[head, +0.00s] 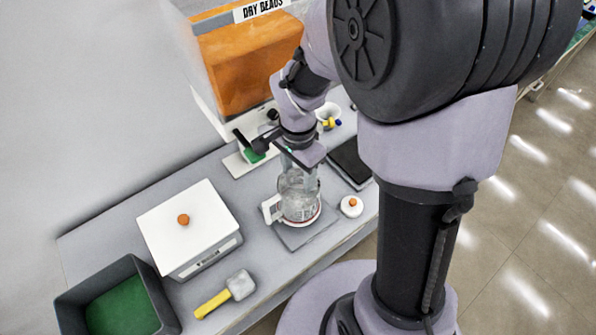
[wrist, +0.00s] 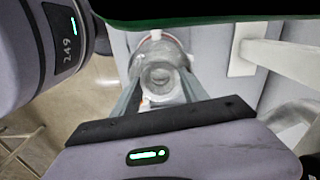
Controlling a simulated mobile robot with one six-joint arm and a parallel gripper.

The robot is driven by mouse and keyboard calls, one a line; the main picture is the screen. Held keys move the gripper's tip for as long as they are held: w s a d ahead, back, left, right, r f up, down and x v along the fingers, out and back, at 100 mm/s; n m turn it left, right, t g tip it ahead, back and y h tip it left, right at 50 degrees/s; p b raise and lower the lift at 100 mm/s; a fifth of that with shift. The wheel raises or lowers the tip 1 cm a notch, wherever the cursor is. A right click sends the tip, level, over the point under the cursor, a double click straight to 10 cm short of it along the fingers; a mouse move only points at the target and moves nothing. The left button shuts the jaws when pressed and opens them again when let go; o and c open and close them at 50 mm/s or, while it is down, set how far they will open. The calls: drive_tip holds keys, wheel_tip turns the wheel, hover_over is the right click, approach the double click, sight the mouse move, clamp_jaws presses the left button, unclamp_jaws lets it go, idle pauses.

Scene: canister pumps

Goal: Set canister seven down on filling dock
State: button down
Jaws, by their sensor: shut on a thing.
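A clear canister (head: 299,184) with a red-and-white lower band and a white handle (head: 271,208) at its left is upright at or just above a grey square plate (head: 297,237) on the bench. Whether it touches the plate I cannot tell. Its number is not readable, and I see no label naming the filling dock. My gripper (head: 301,163) is over the canister and shut on its upper part. In the wrist view the canister (wrist: 160,77) sits between the two fingers.
An orange-filled dispenser (head: 245,60) marked DRY BEADS stands behind. A white box (head: 187,225) with an orange knob, a yellow-handled mallet (head: 227,292) and a green-lined bin (head: 122,308) are left. A white lid (head: 351,206) and dark flat pad (head: 350,162) are right.

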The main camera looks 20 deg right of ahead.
drive_tip(key=shift+f+b, duration=0.8)
drive_tip(key=shift+f, duration=0.1)
drive_tip(key=c, duration=0.5)
unclamp_jaws()
wheel_tip(320, 180, up, 18)
drive_tip(key=p, duration=0.7)
drive_tip(key=s+a+n+t+y+b, duration=0.2)
drive_tip(key=s+n+t+b, duration=0.3)
drive_tip(key=s, duration=0.8)
drive_tip(key=a+n+b, duration=0.1)
drive_tip(key=n+b, duration=0.1)
drive_tip(key=n, duration=0.1)
drive_tip(key=shift+a+f+n+t+b, duration=0.25)
drive_tip(key=shift+a+n+t+b, duration=0.05)
drive_tip(key=shift+a+t+b, duration=0.1)
